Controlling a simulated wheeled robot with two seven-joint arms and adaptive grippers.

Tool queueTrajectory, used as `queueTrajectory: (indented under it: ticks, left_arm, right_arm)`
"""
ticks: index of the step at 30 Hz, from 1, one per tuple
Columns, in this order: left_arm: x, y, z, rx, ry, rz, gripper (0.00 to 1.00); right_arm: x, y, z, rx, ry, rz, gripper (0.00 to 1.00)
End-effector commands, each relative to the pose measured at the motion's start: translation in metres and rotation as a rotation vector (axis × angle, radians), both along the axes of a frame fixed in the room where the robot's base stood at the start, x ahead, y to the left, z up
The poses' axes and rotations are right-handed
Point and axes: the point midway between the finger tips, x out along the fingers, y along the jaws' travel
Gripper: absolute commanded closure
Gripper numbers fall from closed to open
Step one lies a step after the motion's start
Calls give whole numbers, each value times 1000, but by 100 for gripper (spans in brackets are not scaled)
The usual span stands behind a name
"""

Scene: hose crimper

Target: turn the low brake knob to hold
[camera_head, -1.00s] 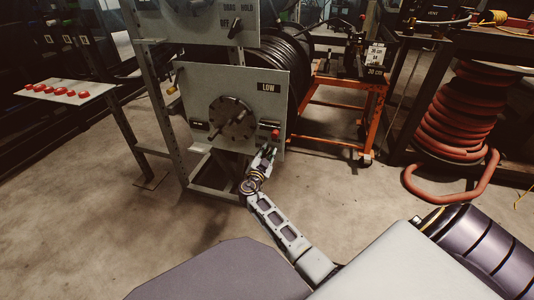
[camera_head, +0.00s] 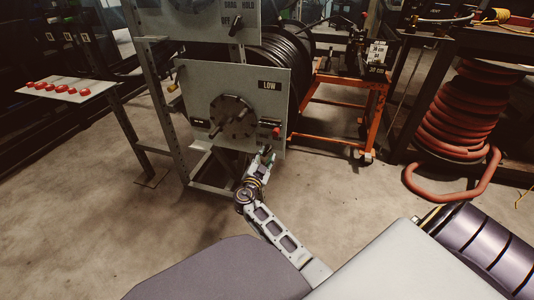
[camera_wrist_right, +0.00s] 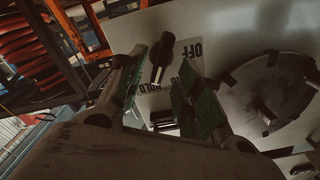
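The low panel (camera_head: 238,78) is a pale upright plate marked LOW, with a dark round disc (camera_head: 233,117) at its middle. In the right wrist view, a black elongated brake knob (camera_wrist_right: 162,56) shows in front of the pale plate. An OFF label (camera_wrist_right: 192,50) is beside it and a HOLD label (camera_wrist_right: 152,87) shows partly behind the fingers. My right gripper (camera_head: 265,153) is by the panel's lower right corner. In the wrist view, the right gripper (camera_wrist_right: 160,97) is open, its green-padded fingers apart, with the knob showing beyond the gap between them. I cannot tell contact. My left gripper is not in view.
A second panel (camera_head: 190,22) with DRAG, HOLD and OFF marks is above. A red part (camera_head: 276,132) is at the low panel's lower right. An orange cart (camera_head: 340,103) stands to the right, with a coiled red hose (camera_head: 460,115) beyond. Floor in front is clear.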

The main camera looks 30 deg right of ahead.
Motion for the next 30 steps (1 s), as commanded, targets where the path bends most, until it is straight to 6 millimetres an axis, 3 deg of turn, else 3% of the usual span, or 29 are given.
queueTrajectory:
  ticks: [15, 30]
  left_arm:
    - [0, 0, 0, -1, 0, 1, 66]
    - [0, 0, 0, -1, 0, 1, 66]
  right_arm:
    - [-45, 52, 0, 1, -1, 0, 65]
    - [-49, 57, 1, 0, -1, -1, 65]
